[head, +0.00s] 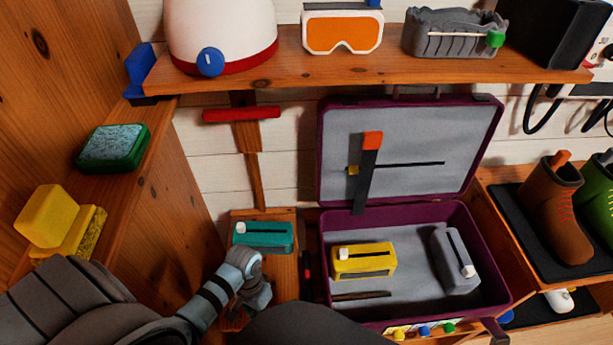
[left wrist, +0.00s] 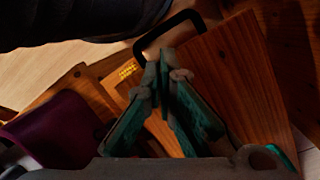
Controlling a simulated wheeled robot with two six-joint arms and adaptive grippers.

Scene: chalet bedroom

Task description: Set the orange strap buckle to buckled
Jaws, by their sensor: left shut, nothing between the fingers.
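The open purple suitcase (head: 325,235) stands with its lid (head: 420,125) raised against the wall. On the lid's grey lining is a dark strap (head: 364,185) with an orange end (head: 372,141), slanting upright across a thin dark slot line. A small yellow tab (head: 353,170) sits at the strap's left edge. My left arm reaches in low, left of the suitcase. My left gripper (left wrist: 163,62) is shut and empty in the left wrist view, over a wooden panel, with a purple suitcase part (left wrist: 55,130) at left. My right gripper is not in view.
The suitcase holds a yellow box (head: 364,262) and a grey box (head: 455,262). A teal box (head: 262,236) stands left of it. A wooden shelf (head: 350,70) with goggles (head: 342,32) overhangs the lid. Boots (head: 552,215) stand at right. A black handle (left wrist: 165,30) lies near my left fingertips.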

